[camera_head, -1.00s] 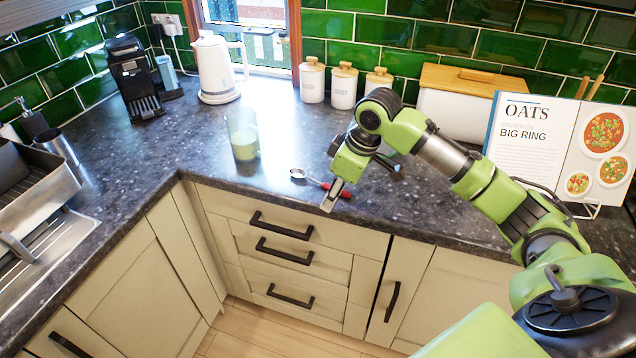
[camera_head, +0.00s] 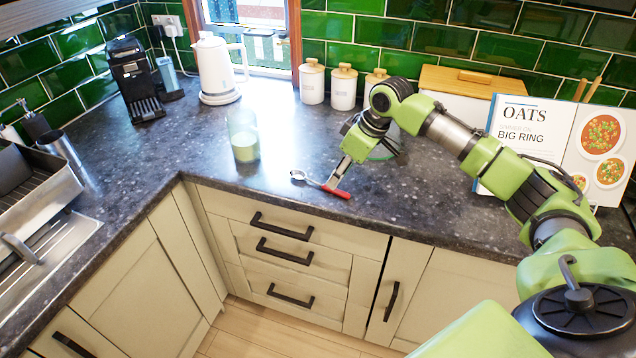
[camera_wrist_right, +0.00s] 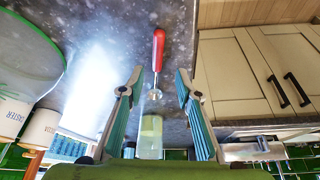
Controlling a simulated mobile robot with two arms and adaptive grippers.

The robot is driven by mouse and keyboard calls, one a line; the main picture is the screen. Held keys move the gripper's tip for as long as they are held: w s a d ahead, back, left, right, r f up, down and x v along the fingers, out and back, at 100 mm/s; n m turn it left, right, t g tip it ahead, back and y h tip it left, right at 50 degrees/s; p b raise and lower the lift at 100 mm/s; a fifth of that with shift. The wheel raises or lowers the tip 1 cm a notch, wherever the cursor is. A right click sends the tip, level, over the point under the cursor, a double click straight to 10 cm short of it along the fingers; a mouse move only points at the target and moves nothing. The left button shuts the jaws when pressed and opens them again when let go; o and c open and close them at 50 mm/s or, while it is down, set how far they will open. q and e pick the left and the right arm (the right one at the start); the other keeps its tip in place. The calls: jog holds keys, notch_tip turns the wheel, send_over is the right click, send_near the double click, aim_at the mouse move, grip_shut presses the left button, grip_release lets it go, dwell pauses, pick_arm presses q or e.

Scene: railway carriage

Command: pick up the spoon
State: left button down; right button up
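The spoon (camera_head: 340,192) lies on the dark speckled worktop near its front edge. It has a red handle and a small round silver bowl at its left end. In the right wrist view the spoon (camera_wrist_right: 158,50) shows with its red handle beyond the fingertips and its silver bowl closer in, between the two fingers in the picture. My right gripper (camera_head: 332,184) is at the spoon, its fingertips over or beside the handle; I cannot tell if they touch it. The right wrist view shows this gripper (camera_wrist_right: 159,76) open. My left gripper is not in view.
A clear glass with pale green contents (camera_head: 244,148) stands left of the spoon. A bowl (camera_head: 384,152) sits partly hidden behind my right gripper. White canisters (camera_head: 343,88), a bread bin (camera_head: 450,103) and an open cookbook (camera_head: 530,140) stand behind.

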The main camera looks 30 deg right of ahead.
aim_at(318, 184)
jog(key=x, duration=0.2)
jog(key=p+x, duration=0.1)
jog(key=x, duration=0.2)
jog(key=shift+w+d, duration=0.15)
jog(key=shift+d, duration=0.05)
jog(key=shift+f+p, duration=0.1)
jog(key=shift+p, duration=0.35)
grip_shut()
